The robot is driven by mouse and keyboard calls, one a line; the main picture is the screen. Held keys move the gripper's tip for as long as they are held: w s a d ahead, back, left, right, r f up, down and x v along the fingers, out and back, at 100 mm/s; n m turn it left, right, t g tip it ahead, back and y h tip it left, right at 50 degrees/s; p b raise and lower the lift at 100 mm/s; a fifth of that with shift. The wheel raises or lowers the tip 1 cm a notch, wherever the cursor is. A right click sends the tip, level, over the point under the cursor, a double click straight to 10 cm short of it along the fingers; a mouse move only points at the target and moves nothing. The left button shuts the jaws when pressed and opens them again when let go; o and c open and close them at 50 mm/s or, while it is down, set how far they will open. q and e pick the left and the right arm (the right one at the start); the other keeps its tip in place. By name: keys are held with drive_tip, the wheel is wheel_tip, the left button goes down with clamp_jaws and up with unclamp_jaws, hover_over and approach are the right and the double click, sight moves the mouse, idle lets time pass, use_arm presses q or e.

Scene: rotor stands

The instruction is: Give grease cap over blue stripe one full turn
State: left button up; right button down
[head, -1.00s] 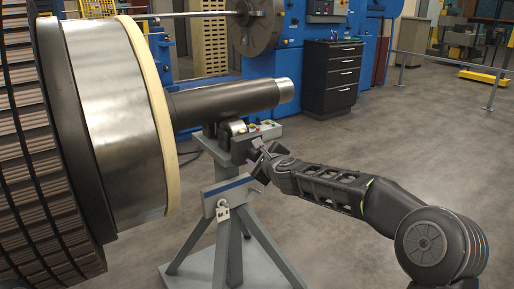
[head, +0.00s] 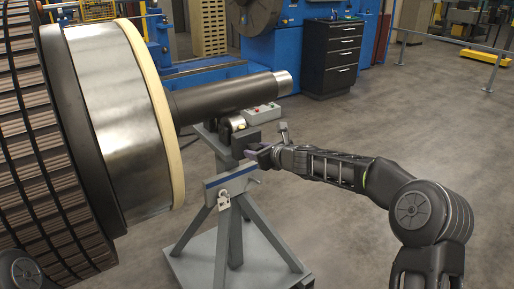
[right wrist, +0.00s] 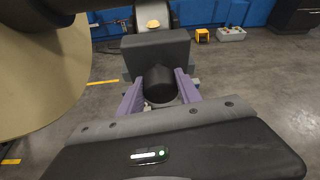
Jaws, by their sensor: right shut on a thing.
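The grease cap (right wrist: 160,84) is a black round knob on the front of a dark grey bearing block (right wrist: 157,50) in the right wrist view. The same block (head: 246,144) sits on top of the grey stand, above the blue stripe (head: 229,181) in the head view. My right gripper (head: 257,153) reaches the block from the right, and its purple fingers (right wrist: 160,92) are shut on the cap from both sides. In the head view the cap is hidden by the gripper. My left gripper is out of view.
A large rotor (head: 110,110) with a pale rim fills the left, its dark shaft (head: 225,98) resting over the stand. A padlock (head: 224,201) hangs below the stripe. The floor (head: 340,230) at right is clear.

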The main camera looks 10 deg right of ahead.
drive_tip(key=shift+f, duration=0.15)
drive_tip(key=c, duration=0.8)
unclamp_jaws()
drive_tip(key=b+v, duration=0.1)
drive_tip(key=v, duration=0.6)
drive_tip(key=shift+s+d+r+b, duration=0.1)
drive_tip(key=shift+s+r+b, duration=0.1)
drive_tip(key=shift+s+b, duration=0.15)
